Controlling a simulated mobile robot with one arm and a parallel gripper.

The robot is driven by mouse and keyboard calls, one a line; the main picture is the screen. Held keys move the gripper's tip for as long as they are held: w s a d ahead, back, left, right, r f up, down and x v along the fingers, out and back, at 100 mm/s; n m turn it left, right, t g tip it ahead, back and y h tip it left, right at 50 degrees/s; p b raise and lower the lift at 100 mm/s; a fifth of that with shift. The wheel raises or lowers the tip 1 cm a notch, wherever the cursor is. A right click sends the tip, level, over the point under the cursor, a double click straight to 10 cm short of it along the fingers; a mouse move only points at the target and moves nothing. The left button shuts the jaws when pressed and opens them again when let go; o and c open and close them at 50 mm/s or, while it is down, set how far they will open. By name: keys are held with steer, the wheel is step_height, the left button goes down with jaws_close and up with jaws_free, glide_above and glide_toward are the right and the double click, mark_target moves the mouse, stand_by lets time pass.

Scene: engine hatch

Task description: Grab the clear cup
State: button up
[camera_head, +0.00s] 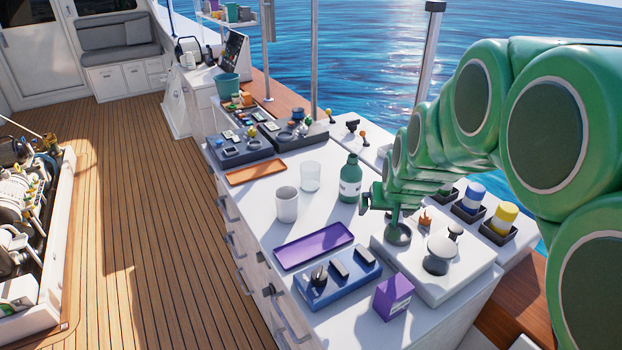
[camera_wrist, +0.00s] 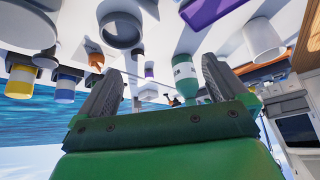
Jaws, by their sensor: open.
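The clear cup (camera_head: 310,176) stands upright on the white counter, left of the green bottle (camera_head: 350,179). A greyish-white cup (camera_head: 287,204) stands just in front of it. My gripper (camera_head: 365,201) is above the counter to the right of the bottle, apart from both cups. In the wrist view, which looks upside down, my gripper (camera_wrist: 162,72) has its two grey fingers spread with nothing held between them.
A purple tray (camera_head: 313,246), a blue switch panel (camera_head: 337,279) and a purple box (camera_head: 394,296) lie toward the front. An orange tray (camera_head: 255,172) is to the left. Blue and yellow jars (camera_head: 503,218) stand at right. Bare counter surrounds the cups.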

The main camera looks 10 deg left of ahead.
steer(key=w+a+f+n+t+y, duration=0.1)
steer(key=w+a+f+t, duration=0.15)
steer(key=w+a, duration=0.75)
steer(key=n+t+y, duration=0.1)
steer(key=t+y, duration=0.1)
steer(key=t, duration=0.2)
glide_toward(309, 166)
steer(key=shift+x, duration=3.3)
steer(key=shift+f, duration=0.15)
steer(key=c, duration=0.9)
steer(key=shift+c, duration=0.2)
